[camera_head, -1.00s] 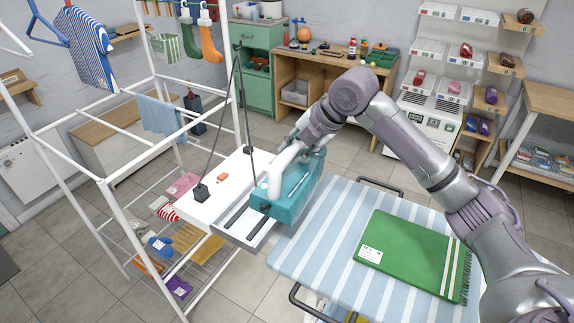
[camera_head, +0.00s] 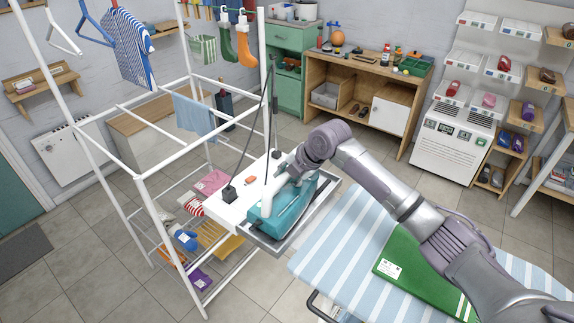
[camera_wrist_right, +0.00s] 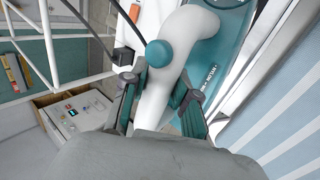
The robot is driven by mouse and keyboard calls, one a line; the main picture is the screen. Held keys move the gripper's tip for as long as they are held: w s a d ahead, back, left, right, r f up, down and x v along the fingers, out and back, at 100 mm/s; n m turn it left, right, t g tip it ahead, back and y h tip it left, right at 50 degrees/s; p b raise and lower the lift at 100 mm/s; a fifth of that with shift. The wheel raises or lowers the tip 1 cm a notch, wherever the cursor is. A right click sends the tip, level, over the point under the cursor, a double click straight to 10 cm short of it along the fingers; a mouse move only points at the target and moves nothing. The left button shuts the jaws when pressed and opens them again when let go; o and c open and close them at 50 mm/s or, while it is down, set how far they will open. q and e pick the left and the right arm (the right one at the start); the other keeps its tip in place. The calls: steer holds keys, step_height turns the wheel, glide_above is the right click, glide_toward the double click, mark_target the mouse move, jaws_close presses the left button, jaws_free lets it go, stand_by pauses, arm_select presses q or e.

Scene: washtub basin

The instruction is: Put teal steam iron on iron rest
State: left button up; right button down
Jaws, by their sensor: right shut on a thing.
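The teal steam iron (camera_head: 283,217) has a teal body and a white handle. It is within the outline of the iron rest (camera_head: 322,204), a grey metal tray at the left end of the ironing board. I cannot tell whether its base touches the tray or is just above it. My right gripper (camera_head: 292,172) is shut on the iron's handle. In the right wrist view, the gripper's fingers (camera_wrist_right: 160,105) are on both sides of the white handle, and the teal body of the iron (camera_wrist_right: 228,45) is beyond. My left gripper is not in view.
The striped ironing board (camera_head: 335,245) with a folded green cloth (camera_head: 410,270) lies right of the rest. A white panel (camera_head: 232,207) with a cord post borders the rest's left side. A white drying rack (camera_head: 140,190) stands close on the left.

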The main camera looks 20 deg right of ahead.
steer(key=shift+w+f, duration=0.1)
steer(key=c, duration=0.9)
jaws_free()
steer(key=shift+f, duration=0.15)
steer(key=b+v, duration=0.2)
steer(key=v, duration=1)
steer(key=shift+s, duration=0.25)
